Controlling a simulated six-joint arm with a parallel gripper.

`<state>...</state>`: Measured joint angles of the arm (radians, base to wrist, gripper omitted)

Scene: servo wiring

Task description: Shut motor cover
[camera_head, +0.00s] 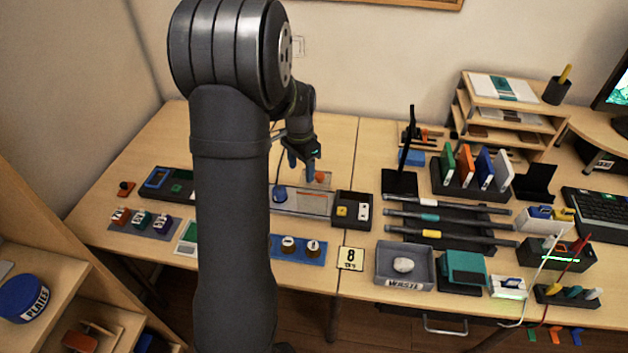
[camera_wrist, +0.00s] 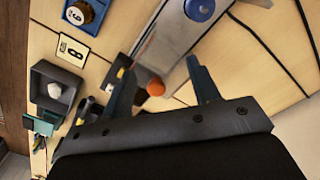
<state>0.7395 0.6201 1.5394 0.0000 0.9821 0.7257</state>
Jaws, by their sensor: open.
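No part is plainly marked as the motor cover, and I cannot tell which one it is. A grey plate (camera_head: 300,208) lies on the table with a blue round knob (camera_head: 279,194) and an orange ball-like knob (camera_head: 320,176). My gripper (camera_head: 302,172) is above this plate, pointing down, with its fingers apart. In the wrist view the open fingers of my gripper (camera_wrist: 163,78) show with nothing held, and the orange knob (camera_wrist: 156,88) appears between them. The blue knob (camera_wrist: 200,8) is further off. A teal-topped dark box (camera_head: 462,267) stands at the front right.
A black box with a yellow button (camera_head: 352,210) stands right of the plate. A grey waste tray (camera_head: 404,264) with a white lump, dark rods (camera_head: 430,217) on a rack, and upright coloured cards (camera_head: 470,170) lie further right. Bare table (camera_head: 340,150) shows behind the plate.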

